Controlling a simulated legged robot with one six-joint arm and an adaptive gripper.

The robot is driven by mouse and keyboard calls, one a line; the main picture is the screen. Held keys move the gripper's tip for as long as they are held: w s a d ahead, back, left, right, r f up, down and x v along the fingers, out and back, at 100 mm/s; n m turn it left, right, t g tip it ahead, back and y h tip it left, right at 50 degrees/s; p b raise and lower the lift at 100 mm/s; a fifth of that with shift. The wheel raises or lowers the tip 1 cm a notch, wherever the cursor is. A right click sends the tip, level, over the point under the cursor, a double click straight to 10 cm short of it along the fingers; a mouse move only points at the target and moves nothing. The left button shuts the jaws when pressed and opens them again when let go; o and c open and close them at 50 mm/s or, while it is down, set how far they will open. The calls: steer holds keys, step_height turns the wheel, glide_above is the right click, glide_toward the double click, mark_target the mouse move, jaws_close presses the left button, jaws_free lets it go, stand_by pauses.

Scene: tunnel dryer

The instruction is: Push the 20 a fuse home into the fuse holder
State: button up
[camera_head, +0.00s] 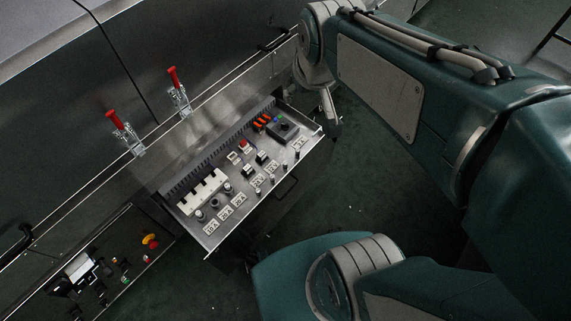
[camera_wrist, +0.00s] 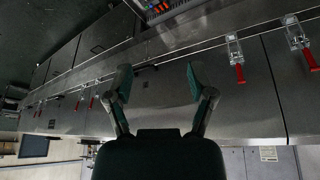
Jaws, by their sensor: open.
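An open drawer panel (camera_head: 214,244) juts out from the metal cabinet and holds small electrical parts. A white block with several dark gaps (camera_head: 203,191), possibly the fuse holder, stands at its left.
Two red-handled toggle clamps (camera_head: 124,133) (camera_head: 180,92) stand on the cabinet edge behind the drawer. A dark box (camera_head: 286,131) and orange parts (camera_head: 262,121) crowd the drawer's far end. A control panel with a yellow-and-red knob (camera_head: 150,241) lies lower left. Green floor in front is clear.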

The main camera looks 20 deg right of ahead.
steer(key=w+f+g, duration=0.1)
steer(key=w+f, duration=0.7)
steer(key=w, duration=0.4)
steer(key=n+g, duration=0.3)
steer(key=g, duration=0.1)
glide_above(285, 163)
steer(key=f, duration=4.4)
steer(key=shift+w+a, duration=0.15)
steer(key=shift+a, duration=0.2)
step_height(285, 163, down, 6)
steer(key=shift+r, duration=0.1)
steer(key=shift+d+f, duration=0.2)
steer(key=shift+f, duration=1.15)
steer(key=shift+d+f, duration=0.2)
steer(key=shift+f, duration=1.1)
steer(key=shift+c, duration=0.4)
jaws_close()
